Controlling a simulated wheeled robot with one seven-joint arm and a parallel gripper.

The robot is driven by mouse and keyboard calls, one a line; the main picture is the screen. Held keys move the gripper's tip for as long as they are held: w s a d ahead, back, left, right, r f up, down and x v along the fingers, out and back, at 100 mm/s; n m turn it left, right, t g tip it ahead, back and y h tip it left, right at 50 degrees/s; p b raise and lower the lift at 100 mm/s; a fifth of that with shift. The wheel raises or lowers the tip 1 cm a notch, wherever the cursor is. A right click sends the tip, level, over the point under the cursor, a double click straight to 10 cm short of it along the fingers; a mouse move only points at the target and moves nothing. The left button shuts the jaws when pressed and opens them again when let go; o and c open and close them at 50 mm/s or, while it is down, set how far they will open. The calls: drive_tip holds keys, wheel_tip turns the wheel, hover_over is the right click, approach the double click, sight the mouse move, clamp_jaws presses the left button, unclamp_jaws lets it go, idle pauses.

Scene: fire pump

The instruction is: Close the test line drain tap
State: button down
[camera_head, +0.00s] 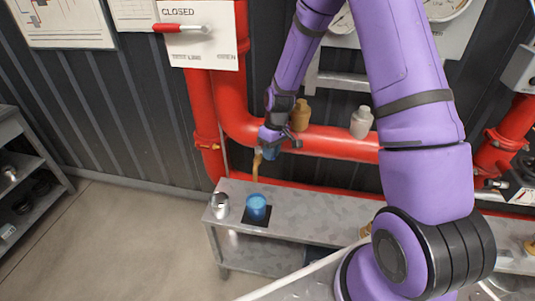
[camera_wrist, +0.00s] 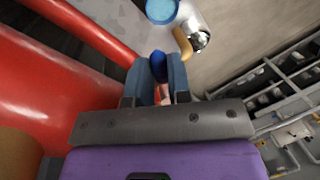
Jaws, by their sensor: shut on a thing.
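The test line drain tap shows a brass spout (camera_head: 257,163) hanging below the red pipe in the head view. The spout also shows in the wrist view (camera_wrist: 183,44), just beyond my fingers. My gripper (camera_head: 271,148) is at the tap, in front of the red pipe. In the wrist view my gripper (camera_wrist: 158,76) is shut on a blue tap handle (camera_wrist: 158,64), held between the two fingertips. Most of the handle is hidden by the fingers. The handle's angle is hard to tell. I cannot tell whether the tap is open or closed.
A blue cup (camera_head: 257,206) stands on a dark mat on the grey bench (camera_head: 285,222), beside a metal cup (camera_head: 219,206). The thick red pipe (camera_head: 335,141) runs close behind my gripper. A red lever (camera_head: 179,28) sits on a sign reading CLOSED. Floor at left is clear.

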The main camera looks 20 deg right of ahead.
drive_tip(key=shift+w+d+n+g+h, duration=0.15)
drive_tip(key=shift+w+d+n, duration=0.2)
drive_tip(key=shift+n, duration=0.6)
drive_tip(key=shift+w+d+n+g+h, duration=0.1)
drive_tip(key=shift+w+d+n, duration=0.25)
drive_tip(key=shift+n, duration=0.65)
drive_tip(key=shift+w+d+n+g+h, duration=0.15)
drive_tip(key=shift+w+d+n, duration=0.15)
drive_tip(key=shift+n, duration=0.65)
drive_tip(key=c, duration=1.1)
unclamp_jaws()
drive_tip(key=shift+o, duration=0.2)
wheel_tip(320, 180, up, 11)
drive_tip(key=w+d, duration=0.1)
drive_tip(key=shift+w+d+f, duration=0.15)
drive_tip(key=shift+w+f, duration=0.05)
drive_tip(key=shift+w, duration=0.15)
